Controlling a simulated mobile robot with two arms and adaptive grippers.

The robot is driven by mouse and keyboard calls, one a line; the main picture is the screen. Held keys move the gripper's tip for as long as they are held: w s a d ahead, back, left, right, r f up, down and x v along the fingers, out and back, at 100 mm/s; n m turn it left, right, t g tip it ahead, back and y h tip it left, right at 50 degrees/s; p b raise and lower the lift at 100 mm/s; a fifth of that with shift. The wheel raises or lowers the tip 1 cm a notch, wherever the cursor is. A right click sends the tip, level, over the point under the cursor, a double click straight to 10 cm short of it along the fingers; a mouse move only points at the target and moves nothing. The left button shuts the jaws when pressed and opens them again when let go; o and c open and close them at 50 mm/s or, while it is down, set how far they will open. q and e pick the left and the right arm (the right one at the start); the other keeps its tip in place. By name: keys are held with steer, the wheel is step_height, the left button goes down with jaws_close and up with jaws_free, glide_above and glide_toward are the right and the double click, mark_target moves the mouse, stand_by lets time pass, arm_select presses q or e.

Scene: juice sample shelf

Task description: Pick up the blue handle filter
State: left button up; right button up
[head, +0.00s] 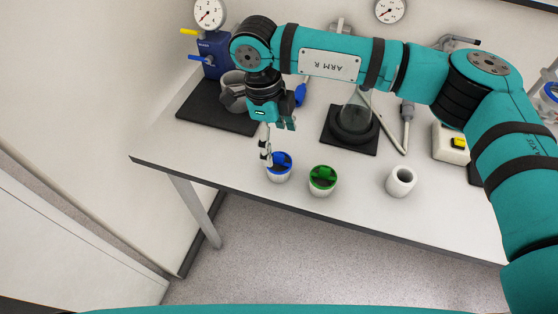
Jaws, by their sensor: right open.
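The blue handle filter (283,160) is a white cup with a blue rim and a dark inside, upright near the front edge of the white table. My right gripper (266,151) hangs from the teal right arm just to the upper left of the filter. Its fingers are open, one of them overlapping the filter's left rim in the picture. I cannot tell whether it touches. A similar filter with a green handle (322,179) stands to the right. My left gripper is not in view.
A white hollow cylinder (400,181) stands further right on the table (360,210). The front edge is close.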

mark_target(280, 162)
steer(key=f, duration=0.3)
steer(key=shift+d+p, duration=0.2)
steer(key=shift+p, duration=0.15)
steer(key=shift+f, duration=0.6)
steer(key=shift+s+d+f+p, duration=0.1)
steer(key=shift+f+p, duration=0.15)
steer(key=shift+p, duration=0.15)
steer(key=f+p, duration=0.2)
steer(key=f, duration=0.1)
steer(key=shift+s+d+f, duration=0.2)
steer(key=shift+f, duration=0.7)
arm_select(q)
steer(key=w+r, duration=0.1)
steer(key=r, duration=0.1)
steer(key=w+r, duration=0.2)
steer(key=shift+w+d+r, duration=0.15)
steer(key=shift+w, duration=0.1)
arm_select(e)
steer(key=c, duration=1)
